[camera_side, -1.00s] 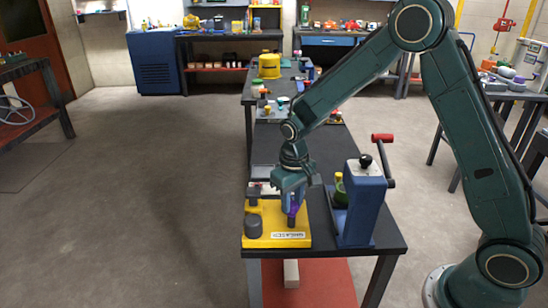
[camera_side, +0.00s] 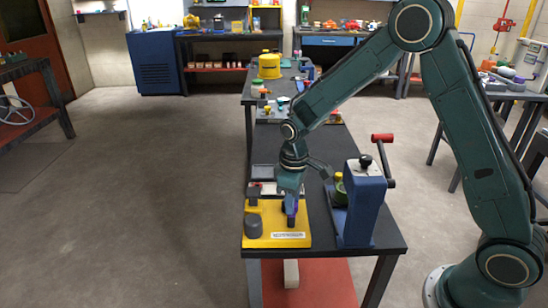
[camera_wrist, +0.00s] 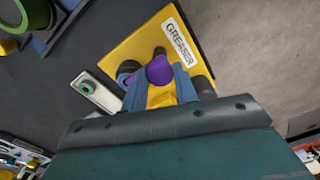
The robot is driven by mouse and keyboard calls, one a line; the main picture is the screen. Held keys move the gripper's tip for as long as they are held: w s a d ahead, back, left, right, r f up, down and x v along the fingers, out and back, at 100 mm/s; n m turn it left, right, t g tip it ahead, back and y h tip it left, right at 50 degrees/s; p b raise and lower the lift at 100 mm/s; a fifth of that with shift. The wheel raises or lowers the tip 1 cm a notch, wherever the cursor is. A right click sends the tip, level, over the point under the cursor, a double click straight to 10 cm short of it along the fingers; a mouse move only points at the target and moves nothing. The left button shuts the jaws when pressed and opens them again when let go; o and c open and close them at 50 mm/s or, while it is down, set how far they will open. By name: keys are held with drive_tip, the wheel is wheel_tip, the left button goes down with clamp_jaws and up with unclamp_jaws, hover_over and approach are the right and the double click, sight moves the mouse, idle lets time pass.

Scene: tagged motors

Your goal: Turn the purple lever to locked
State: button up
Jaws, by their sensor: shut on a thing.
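The yellow base labelled GREASER (camera_side: 262,234) sits at the near left of the dark bench; its label also shows in the wrist view (camera_wrist: 179,40). The purple lever (camera_wrist: 158,69) stands over this yellow base, with its rounded purple end showing between my blue fingers. My gripper (camera_side: 291,212) points down over the right part of the base and is shut on the purple lever. In the side view the fingers hide most of the lever. Dark round posts stand on the base, one at its front left (camera_side: 253,225). I cannot read any locked mark.
A blue upright housing (camera_side: 362,212) with a red-handled crank (camera_side: 382,138) stands close to the right of my gripper. A green and yellow piece (camera_side: 340,188) is beside it. A pale plate with a green ring (camera_wrist: 92,90) lies near the base. The bench's middle is mostly clear.

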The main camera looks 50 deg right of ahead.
drive_tip(key=shift+w, duration=0.1)
drive_tip(key=o, duration=1)
drive_tip(key=shift+c, duration=0.2)
wheel_tip(320, 180, up, 14)
idle(0.3)
